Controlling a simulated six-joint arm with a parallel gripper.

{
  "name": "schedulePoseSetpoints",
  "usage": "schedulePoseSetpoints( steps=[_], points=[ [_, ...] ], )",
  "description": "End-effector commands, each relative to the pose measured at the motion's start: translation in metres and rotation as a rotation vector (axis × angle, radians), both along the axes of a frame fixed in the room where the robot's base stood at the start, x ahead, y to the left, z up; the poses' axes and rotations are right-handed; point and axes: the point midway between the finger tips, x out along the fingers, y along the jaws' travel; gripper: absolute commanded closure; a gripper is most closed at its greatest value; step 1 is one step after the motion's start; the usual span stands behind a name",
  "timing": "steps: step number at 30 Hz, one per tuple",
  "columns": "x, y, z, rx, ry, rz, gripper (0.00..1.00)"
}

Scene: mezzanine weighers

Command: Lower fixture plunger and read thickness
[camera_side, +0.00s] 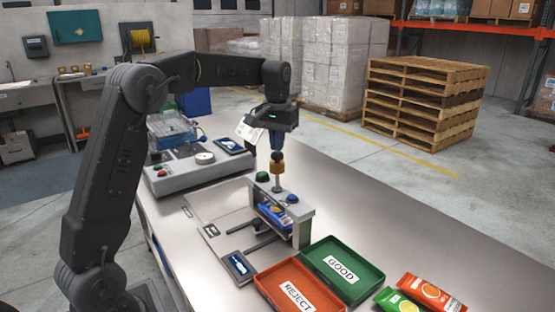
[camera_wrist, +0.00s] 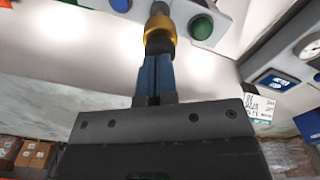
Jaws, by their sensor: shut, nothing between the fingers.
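The fixture (camera_side: 300,214) is a grey bridge-shaped stand on the steel table, with a green button (camera_side: 262,177) and a blue button (camera_side: 292,198) on top. Its plunger (camera_side: 277,168) stands upright between them, with a brass collar and dark cap. A blue packet (camera_side: 274,216) lies under the bridge. A small display (camera_side: 238,266) sits in front; its reading is too small to make out. My gripper (camera_side: 277,148) points down over the plunger, its blue fingers shut and empty. In the wrist view the fingertips (camera_wrist: 157,52) meet the cap beside the brass collar (camera_wrist: 159,27); contact is unclear.
A red REJECT tray (camera_side: 270,283) and green GOOD tray (camera_side: 372,272) stand right of the display. Orange and green packets (camera_side: 432,292) lie beyond them. A grey weighing unit (camera_side: 190,172) with a dial is behind left.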

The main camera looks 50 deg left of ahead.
Motion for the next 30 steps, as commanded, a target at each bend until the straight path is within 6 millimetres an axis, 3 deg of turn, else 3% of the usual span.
schedulePoseSetpoints(
  steps=[25,30],
  points=[
    [0.000,0.000,-0.017,-0.001,0.002,0.000,1.00],
    [0.000,0.000,-0.012,0.000,-0.001,0.000,1.00]
  ],
)
